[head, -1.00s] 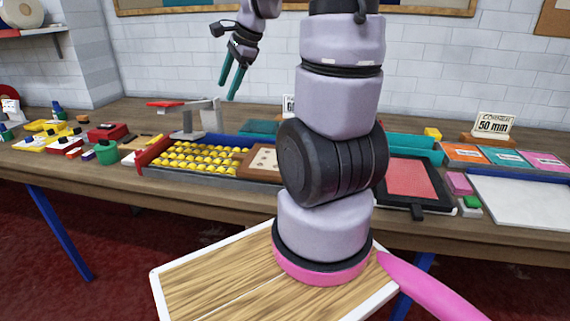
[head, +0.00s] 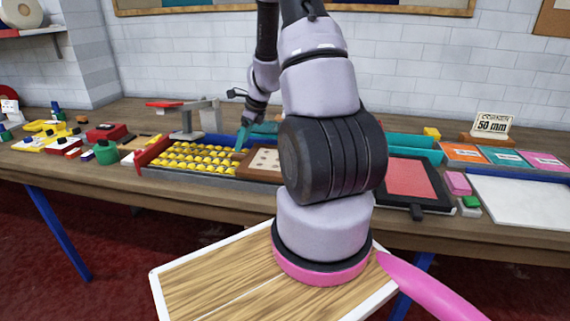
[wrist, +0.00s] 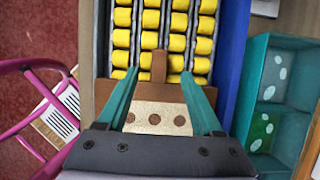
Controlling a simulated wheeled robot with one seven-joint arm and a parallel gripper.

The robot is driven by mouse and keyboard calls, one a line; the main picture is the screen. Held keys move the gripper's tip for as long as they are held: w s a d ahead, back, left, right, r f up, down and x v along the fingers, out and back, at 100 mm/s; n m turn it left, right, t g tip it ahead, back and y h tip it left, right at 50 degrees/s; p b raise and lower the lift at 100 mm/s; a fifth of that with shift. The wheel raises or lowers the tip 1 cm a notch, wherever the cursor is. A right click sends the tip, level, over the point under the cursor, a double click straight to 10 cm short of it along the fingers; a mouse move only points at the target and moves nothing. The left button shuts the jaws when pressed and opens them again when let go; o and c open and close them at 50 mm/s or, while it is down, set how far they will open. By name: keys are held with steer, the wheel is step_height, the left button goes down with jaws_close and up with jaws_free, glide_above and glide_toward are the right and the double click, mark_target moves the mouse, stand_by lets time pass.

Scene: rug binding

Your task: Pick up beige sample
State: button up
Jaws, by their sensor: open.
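The beige sample (wrist: 150,112) is a pale panel with brown dots, set in a brown wooden holder (wrist: 104,92) with an upright tab. In the head view the sample (head: 265,159) lies right of the yellow rollers. My gripper (wrist: 158,76) is open and empty, its teal fingers one on each side of the sample and tab in the wrist view. I cannot tell whether they touch the holder. The near edge of the sample is hidden by the gripper body.
Rows of yellow rollers (wrist: 151,20) lie just beyond the fingertips. A blue tray wall (wrist: 232,60) and a teal compartment box (wrist: 257,75) with spotted pieces stand to the right. A scale-like grey stand (head: 188,120) is left of the gripper in the head view.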

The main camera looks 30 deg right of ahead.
mark_target(237, 155)
steer(key=x, duration=0.5)
steer(key=shift+s, duration=0.1)
jaws_close()
